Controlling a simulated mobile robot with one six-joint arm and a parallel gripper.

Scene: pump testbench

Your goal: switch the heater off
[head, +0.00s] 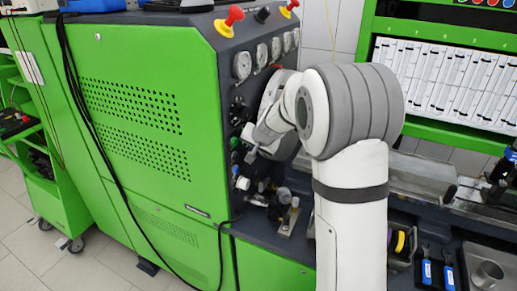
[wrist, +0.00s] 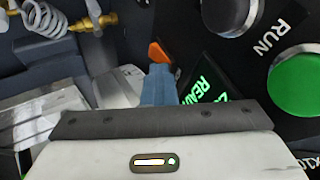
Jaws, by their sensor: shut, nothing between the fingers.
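My gripper (wrist: 160,75) is shut and empty, its blue-grey fingers pointing at the dark control panel (wrist: 225,60). A small orange part (wrist: 158,52) shows just beyond the fingertips; I cannot tell whether they touch it. No heater label is readable, so I cannot tell whether this part is the heater switch. To the right are a lit green "READY" sign (wrist: 205,88), partly covered by my gripper, a dark round button (wrist: 230,12) and a green round button (wrist: 297,82) near the word "RUN". In the head view my gripper (head: 249,153) is close to the panel's front.
The green testbench (head: 130,115) carries gauges (head: 242,65) and red knobs on yellow bases (head: 228,18) above the panel. A black cable (head: 85,110) hangs down its side. In the wrist view, a coiled hose (wrist: 42,18) and brass fittings (wrist: 95,20) are at upper left.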

